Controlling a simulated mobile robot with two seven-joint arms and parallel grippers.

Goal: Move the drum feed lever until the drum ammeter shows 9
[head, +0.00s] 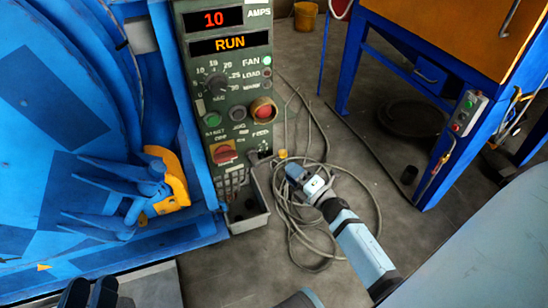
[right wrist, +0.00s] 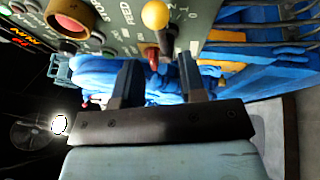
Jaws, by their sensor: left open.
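The drum ammeter (head: 215,19) at the top of the green control panel (head: 200,110) shows a red 10. The drum feed lever's yellow ball knob (head: 283,154) stands out at the panel's lower right. It also shows large at the top of the right wrist view (right wrist: 155,14), by the FEED lettering. My right gripper (head: 291,172) is just below and right of the knob in the head view. In the right wrist view its fingers (right wrist: 160,78) are spread, with the knob beyond them. My left gripper (head: 88,291) is open at the bottom left edge, far from the panel.
A RUN display (head: 230,43) is below the ammeter. A red switch (head: 223,152) and push buttons sit close to the lever. The blue drum machine (head: 60,100) stands left. A coiled cable (head: 305,255) lies on the floor. A blue-framed machine (head: 440,60) is at the right.

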